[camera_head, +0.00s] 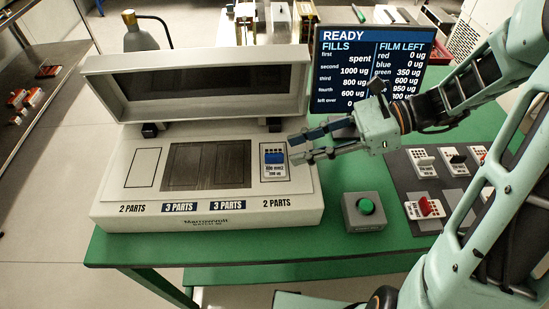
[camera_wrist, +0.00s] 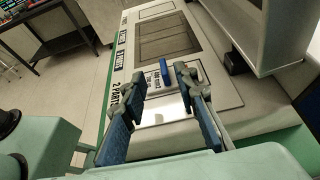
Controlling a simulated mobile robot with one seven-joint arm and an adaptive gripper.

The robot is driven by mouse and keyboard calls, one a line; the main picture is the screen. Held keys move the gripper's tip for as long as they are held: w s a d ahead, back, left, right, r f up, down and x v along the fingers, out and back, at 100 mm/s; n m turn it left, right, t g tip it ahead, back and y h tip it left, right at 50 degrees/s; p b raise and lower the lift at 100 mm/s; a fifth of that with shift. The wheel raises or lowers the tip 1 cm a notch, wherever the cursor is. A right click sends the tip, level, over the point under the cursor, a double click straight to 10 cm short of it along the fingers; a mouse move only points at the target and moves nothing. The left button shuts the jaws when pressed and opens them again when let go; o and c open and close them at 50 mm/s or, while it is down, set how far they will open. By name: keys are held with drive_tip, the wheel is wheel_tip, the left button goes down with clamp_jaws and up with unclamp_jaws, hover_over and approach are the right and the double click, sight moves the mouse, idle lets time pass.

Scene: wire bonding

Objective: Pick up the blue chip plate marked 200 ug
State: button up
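The blue chip plate (camera_head: 274,169) is a white plate with a blue handle and a small label that seems to read 200 ug. It lies in the right-hand 2 PARTS bay of the white bonding machine (camera_head: 205,207). My gripper (camera_head: 291,148) is open and empty, just right of the plate in the head view, with its fingers pointing left. In the wrist view, my gripper (camera_wrist: 158,76) has its fingers spread, and the plate's blue handle (camera_wrist: 165,72) shows between and just past the fingertips. I see no contact.
The machine's raised lid (camera_head: 197,83) stands behind the bays. A grey box with a green button (camera_head: 365,207) sits right of the machine. A dark mat (camera_head: 447,203) with several other plates, one with a red handle (camera_head: 426,206), lies farther right. A screen (camera_head: 370,65) reads READY.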

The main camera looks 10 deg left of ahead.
sight(278, 154)
drive_tip(key=x, duration=0.5)
drive_tip(key=shift+w+f, duration=0.2)
drive_tip(key=shift+c, duration=0.7)
drive_tip(key=shift+d, duration=0.1)
clamp_jaws()
